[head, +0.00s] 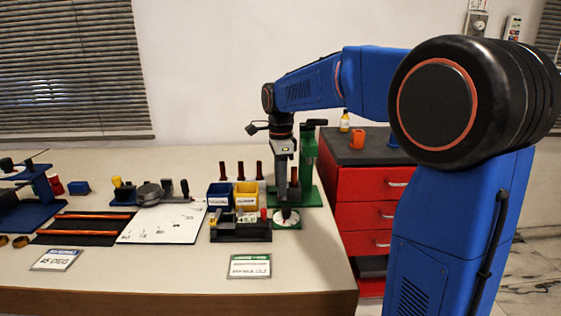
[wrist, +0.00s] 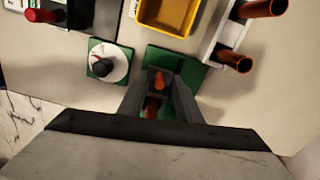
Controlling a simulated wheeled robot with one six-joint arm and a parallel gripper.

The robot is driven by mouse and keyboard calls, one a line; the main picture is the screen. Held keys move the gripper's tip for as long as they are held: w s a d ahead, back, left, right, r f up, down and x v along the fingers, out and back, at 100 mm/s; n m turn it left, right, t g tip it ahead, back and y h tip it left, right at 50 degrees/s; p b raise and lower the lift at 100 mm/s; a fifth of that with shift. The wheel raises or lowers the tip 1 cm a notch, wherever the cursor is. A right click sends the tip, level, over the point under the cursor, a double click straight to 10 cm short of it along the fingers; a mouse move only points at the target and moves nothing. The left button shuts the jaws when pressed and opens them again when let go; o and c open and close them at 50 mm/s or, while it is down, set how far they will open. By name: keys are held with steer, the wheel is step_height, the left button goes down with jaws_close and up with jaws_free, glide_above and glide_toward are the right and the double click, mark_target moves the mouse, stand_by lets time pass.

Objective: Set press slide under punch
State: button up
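The green press (head: 308,160) stands at the right end of the bench, on a green base (head: 312,197). My gripper (head: 291,190) points down in front of it and hides part of it. In the wrist view my gripper (wrist: 157,88) is over a green plate (wrist: 163,54). An orange-brown piece (wrist: 159,80) shows between the fingers; I cannot tell whether they touch it. A darker brown part shows behind it. I cannot make out the press slide or the punch clearly.
A round white dial (head: 286,219) with a black knob sits on a green square close by. A yellow bin (head: 246,195), a blue bin (head: 219,196) and a dark gauge block (head: 240,232) stand to the left. Brown tubes (wrist: 236,61) stand in a white rack near my gripper.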

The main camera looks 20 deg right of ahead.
step_height(320, 180, up, 17)
stand_by(0.5)
steer(key=shift+f, duration=0.1)
steer(key=c, duration=0.4)
steer(key=shift+a+f, duration=0.2)
steer(key=shift+f, duration=0.05)
jaws_close()
steer(key=a+f+n+t+h, duration=0.2)
steer(key=a+f+n+h, duration=0.6)
steer(key=n, duration=0.5)
steer(key=shift+y, duration=0.4)
steer(key=shift+s+a+f+x, duration=0.1)
steer(key=shift+s+x, duration=0.05)
steer(key=shift+x, duration=1.35)
steer(key=shift+s+a+f+x, duration=0.1)
steer(key=shift+s+x, duration=0.05)
steer(key=shift+x, duration=1.3)
steer(key=shift+s+a+f+x, duration=0.1)
steer(key=shift+s+x, duration=0.05)
steer(key=shift+x, duration=1.35)
